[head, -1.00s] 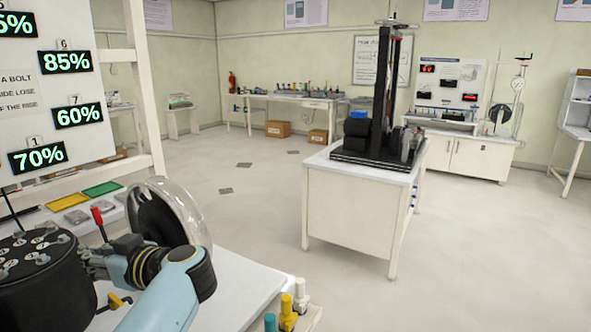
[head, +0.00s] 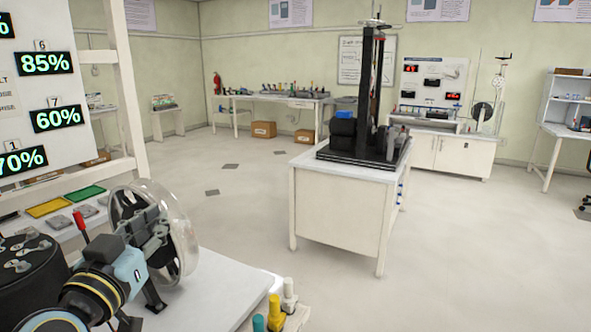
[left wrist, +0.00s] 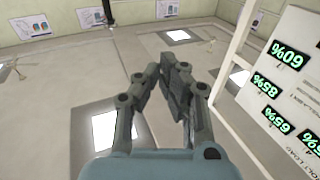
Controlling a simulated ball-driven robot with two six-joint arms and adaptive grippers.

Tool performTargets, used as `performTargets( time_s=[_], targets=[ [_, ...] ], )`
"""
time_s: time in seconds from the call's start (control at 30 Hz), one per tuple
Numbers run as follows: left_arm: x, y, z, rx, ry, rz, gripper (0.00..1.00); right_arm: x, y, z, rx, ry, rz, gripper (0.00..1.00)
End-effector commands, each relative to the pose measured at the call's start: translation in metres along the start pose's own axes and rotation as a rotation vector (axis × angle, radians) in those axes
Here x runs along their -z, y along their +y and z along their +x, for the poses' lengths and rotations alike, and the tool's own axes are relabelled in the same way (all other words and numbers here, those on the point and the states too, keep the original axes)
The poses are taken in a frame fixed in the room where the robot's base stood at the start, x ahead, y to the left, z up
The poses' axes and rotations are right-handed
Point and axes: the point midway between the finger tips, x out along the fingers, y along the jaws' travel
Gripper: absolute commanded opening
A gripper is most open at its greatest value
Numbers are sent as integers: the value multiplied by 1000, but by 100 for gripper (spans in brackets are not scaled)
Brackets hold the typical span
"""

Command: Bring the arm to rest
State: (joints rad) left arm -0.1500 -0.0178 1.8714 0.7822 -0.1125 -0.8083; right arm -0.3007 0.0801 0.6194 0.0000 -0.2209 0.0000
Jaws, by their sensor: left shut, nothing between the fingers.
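My left gripper (head: 150,232) shows at the lower left of the head view, in front of a clear round cover with a dark disc (head: 180,225) inside. In the left wrist view its two grey fingers (left wrist: 175,72) come together at the tips, with nothing held between them. Behind them that view shows the ceiling with lit panels. My right gripper is in neither view.
A black drum (head: 30,275) with pale parts on top stands at the lower left. A red-handled lever (head: 80,224) and green tray (head: 83,194) are close by. Colored posts (head: 274,312) stand at the bench's front edge. A white bench (head: 345,215) with a black column rig stands across open floor.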

Motion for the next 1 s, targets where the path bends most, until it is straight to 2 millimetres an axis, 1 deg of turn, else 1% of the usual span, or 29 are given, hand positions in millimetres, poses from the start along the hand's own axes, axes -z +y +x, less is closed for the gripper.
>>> performTargets(
  time_s=[0.03, 0.07, 0.1, 0.17, 0.2, 0.27, 0.3, 0.37, 0.4, 0.47, 0.5, 0.6, 0.77, 0.8, 0.9, 0.97, 1.0],
  targets=[
    [-13, 16, -20, -91, -97, 17, 0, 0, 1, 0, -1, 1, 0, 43],
    [-23, 24, -32, -141, -169, 25, 0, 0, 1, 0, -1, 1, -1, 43],
    [-36, 33, -52, -195, -271, 35, 0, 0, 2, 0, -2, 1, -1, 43],
    [-56, 39, -82, -245, -430, 48, 0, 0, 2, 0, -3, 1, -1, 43],
    [-67, 39, -102, -258, -527, 55, 0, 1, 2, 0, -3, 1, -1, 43],
    [-80, 36, -130, -259, -659, 62, 0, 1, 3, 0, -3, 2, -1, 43],
    [-87, 32, -148, -249, -736, 66, 0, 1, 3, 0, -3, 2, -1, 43],
    [-94, 26, -172, -227, -842, 71, 0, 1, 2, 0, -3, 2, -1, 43],
    [-98, 21, -188, -207, -905, 73, 0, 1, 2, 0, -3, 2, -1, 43],
    [-101, 13, -209, -172, -990, 73, 0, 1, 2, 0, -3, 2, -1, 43],
    [-103, 8, -223, -147, -1044, 74, 0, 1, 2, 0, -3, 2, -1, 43],
    [-103, -5, -255, -76, -1161, 75, 0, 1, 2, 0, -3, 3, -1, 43],
    [-97, -26, -302, 51, -1317, 72, 0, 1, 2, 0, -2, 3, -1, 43],
    [-106, -28, -306, 68, -1338, 69, 0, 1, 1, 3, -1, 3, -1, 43],
    [-145, -30, -301, 65, -1346, 66, 0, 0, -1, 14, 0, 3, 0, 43],
    [-166, -31, -300, 65, -1352, 65, 0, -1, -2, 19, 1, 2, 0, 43],
    [-180, -32, -299, 65, -1356, 64, 0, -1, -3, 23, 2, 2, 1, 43]
  ],
)
